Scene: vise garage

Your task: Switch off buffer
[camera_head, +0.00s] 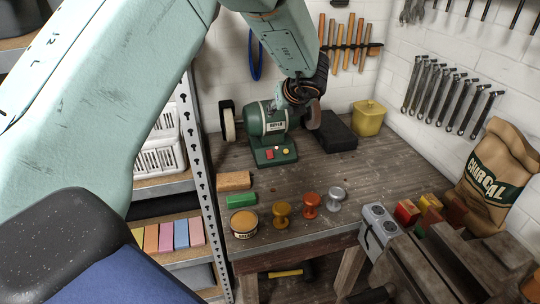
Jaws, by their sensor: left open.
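The buffer (266,119) is a green bench machine at the back of the workbench. A pale wheel (229,125) is on its left and a darker wheel on its right, partly behind my gripper. Its base carries a red button (269,154) and a few small light controls (285,149). My left gripper (308,108) hangs from the pale green arm over the buffer's right end, near the right wheel. Its fingers are dark and partly hard to make out; it appears empty. I cannot tell whether it touches the buffer. My right gripper does not show.
The workbench (340,175) has bare wood in front of the buffer. Several knobs (311,201), a tin (244,222), and green and tan blocks (236,181) stand along its front left. A black box (338,134), yellow canister (369,118), charcoal bag (497,165) and vise (440,262) stand right.

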